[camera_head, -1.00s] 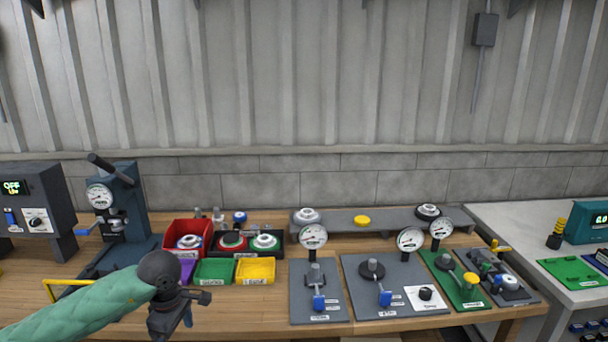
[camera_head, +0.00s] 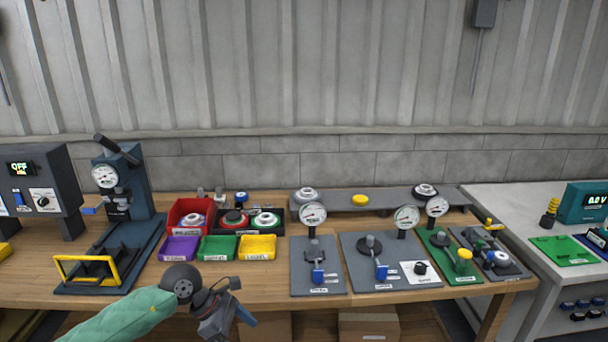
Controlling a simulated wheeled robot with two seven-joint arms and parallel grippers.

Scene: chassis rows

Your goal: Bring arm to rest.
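My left arm, in a green sleeve, comes in from the lower left of the head view. My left gripper (camera_head: 244,318) hangs at its end in front of the table's front edge, low in the picture. Its fingers are dark and partly cut off by view angle, and I cannot tell how far apart they are. No object shows between them. My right arm and gripper are not in view.
The wooden workbench (camera_head: 200,292) carries a press (camera_head: 128,215), a red bin (camera_head: 187,212), small purple, green and yellow trays, and several gauge boards (camera_head: 316,277). A grey side table (camera_head: 548,305) stands at right. Cardboard boxes (camera_head: 368,325) sit below the bench.

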